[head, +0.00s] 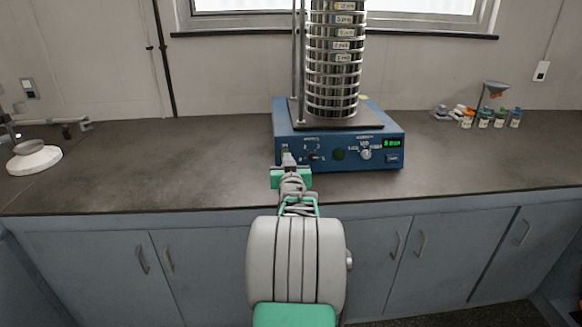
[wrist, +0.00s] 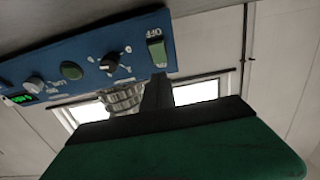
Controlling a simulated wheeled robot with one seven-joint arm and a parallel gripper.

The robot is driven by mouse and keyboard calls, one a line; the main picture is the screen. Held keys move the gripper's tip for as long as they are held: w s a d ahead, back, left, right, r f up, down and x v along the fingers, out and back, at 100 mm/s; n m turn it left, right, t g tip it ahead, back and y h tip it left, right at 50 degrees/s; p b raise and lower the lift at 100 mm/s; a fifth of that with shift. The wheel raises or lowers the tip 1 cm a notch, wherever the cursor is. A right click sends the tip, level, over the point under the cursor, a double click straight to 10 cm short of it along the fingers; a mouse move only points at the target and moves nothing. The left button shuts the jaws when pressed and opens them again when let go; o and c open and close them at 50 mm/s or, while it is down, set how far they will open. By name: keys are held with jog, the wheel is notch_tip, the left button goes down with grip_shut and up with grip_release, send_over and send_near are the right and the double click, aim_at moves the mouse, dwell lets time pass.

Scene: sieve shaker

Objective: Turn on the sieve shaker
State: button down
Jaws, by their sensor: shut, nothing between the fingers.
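The sieve shaker has a blue base (head: 340,160) on the bench with a tall stack of metal sieves (head: 333,65) on it. Its front panel also fills the upper left of the wrist view (wrist: 90,45). A rocker switch with green (wrist: 160,52) sits at the panel's end. My gripper (head: 287,157) is at the panel's left front, covering most of that switch in the head view. In the wrist view my gripper's dark fingers (wrist: 157,90) are shut and empty, their tip close below the switch; I cannot tell whether they touch. The switch's position is unclear.
The panel also has a green round button (head: 339,154), a knob (head: 365,154) and a lit green display (head: 392,143). Small bottles (head: 490,119) and a funnel stand are at right. A white round-based object (head: 34,160) is at left. The bench between is clear.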

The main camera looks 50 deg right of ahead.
jog(key=s+a+r, duration=0.2)
jog(key=s+a, duration=0.3)
jog(key=a, duration=0.1)
jog(key=shift+s+r, duration=0.15)
jog(key=shift+s, duration=0.2)
jog(key=shift+a, duration=0.1)
